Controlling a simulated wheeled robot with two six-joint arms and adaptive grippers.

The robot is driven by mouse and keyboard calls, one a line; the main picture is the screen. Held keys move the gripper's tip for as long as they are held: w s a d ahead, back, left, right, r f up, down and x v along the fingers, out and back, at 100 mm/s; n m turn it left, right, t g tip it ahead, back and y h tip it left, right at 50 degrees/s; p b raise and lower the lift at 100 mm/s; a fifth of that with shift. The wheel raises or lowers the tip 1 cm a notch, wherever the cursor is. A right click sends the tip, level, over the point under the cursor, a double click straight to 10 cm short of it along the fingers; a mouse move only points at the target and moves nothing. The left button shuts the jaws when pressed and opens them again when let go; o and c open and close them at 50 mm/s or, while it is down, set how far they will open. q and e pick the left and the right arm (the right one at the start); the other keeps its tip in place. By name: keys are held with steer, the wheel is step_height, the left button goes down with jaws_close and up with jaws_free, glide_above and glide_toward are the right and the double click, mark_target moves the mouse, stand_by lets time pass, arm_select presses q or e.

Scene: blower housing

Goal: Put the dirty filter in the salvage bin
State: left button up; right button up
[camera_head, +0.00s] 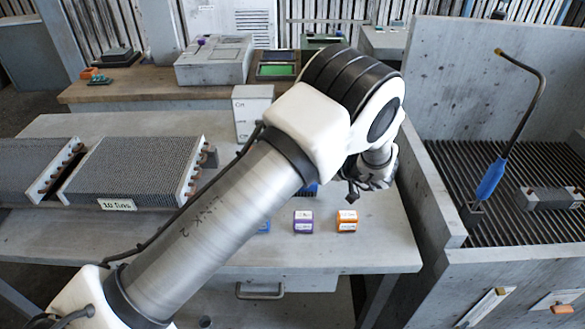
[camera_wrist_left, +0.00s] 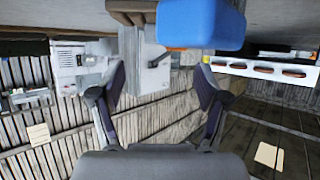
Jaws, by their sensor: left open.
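I cannot pick out a dirty filter for certain in either view, nor a bin that is clearly the salvage bin. My left arm crosses the head view from the lower left, and its wrist hangs over the right part of the grey table (camera_head: 393,240). My left gripper (camera_wrist_left: 160,75) shows in the left wrist view with its two dark fingers spread wide and nothing between them. A blue block (camera_wrist_left: 200,24) is large at the top of that view, beyond the fingertips. My right gripper is in neither view.
Finned coils (camera_head: 130,172) lie on the table's left. A purple box (camera_head: 303,222) and an orange box (camera_head: 347,221) stand near its front edge, with blue items partly behind my arm. At right, a walled grated bay (camera_head: 435,185) holds a blue-handled hooked tool (camera_head: 491,180).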

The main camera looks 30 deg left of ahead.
arm_select(q)
steer(key=p+x, duration=0.1)
steer(key=x, duration=0.5)
steer(key=shift+w+a+p, duration=0.1)
steer(key=shift+a+p, duration=0.2)
steer(key=shift+p, duration=0.1)
steer(key=shift+w+a+f, duration=0.15)
steer(key=shift+a+f, duration=0.05)
steer(key=shift+a, duration=0.05)
steer(key=shift+r, duration=0.15)
steer(key=c, duration=1.4)
